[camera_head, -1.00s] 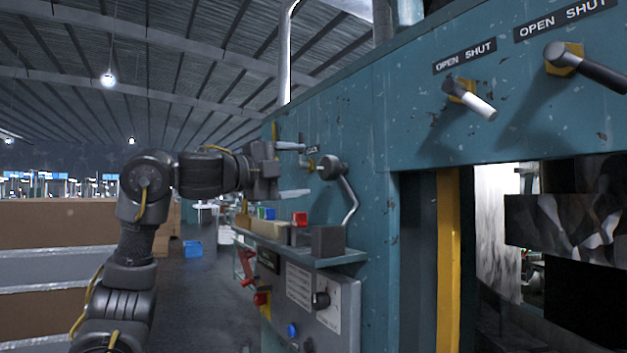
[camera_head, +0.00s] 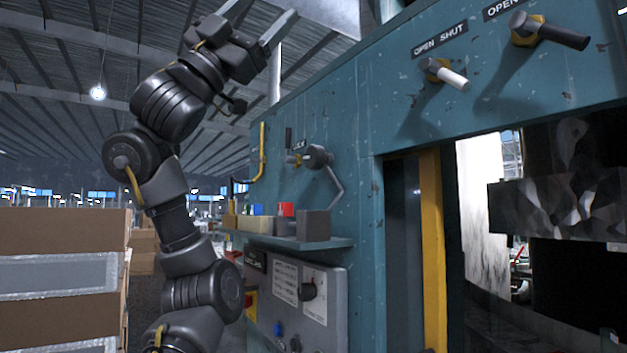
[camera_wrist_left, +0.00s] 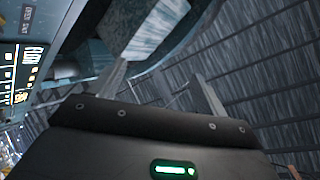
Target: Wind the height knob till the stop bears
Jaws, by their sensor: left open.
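My left gripper (camera_head: 263,14) is raised high at the upper left in the head view, open and empty, well above and left of the machine's controls. In the left wrist view its two fingers (camera_wrist_left: 160,72) stand apart with nothing between them. I cannot tell which is the height knob. No stop can be made out. My right gripper is out of view.
A white-gripped lever (camera_head: 452,77) and a black one (camera_head: 555,34) stick out above the machine's opening. Stacked boxes (camera_head: 60,235) stand at the left.

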